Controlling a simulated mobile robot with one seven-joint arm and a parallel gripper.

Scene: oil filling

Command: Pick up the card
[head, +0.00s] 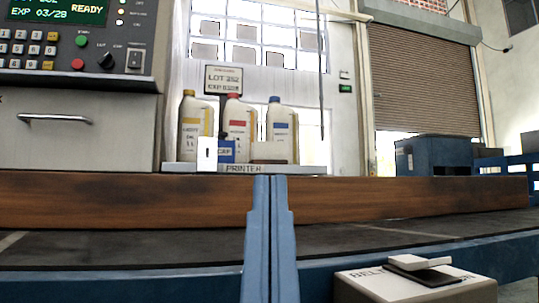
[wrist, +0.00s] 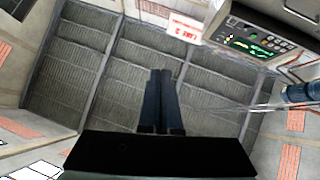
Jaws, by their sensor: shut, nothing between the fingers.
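My gripper (head: 270,182) rises at the bottom centre of the head view, its two blue fingers pointing up and pressed together. In the wrist view the shut fingers (wrist: 161,75) hold nothing. No thing is clearly marked as the card. A small white upright piece with a dark slot (head: 207,154) stands at the left of the printer shelf (head: 180,168). A flat white piece (head: 419,262) and a dark flat piece (head: 425,277) lie on a pale box at lower right. I cannot tell whether any of these is the card. My gripper appears apart from them.
Yellow (head: 194,130), red (head: 238,130) and blue-capped (head: 282,132) bottles stand on the shelf behind a small blue box (head: 227,152). A control panel (head: 80,45) is at upper left. A wooden rail (head: 100,200) crosses beside the dark belt (head: 120,250). A pale box (head: 360,290) is at lower right.

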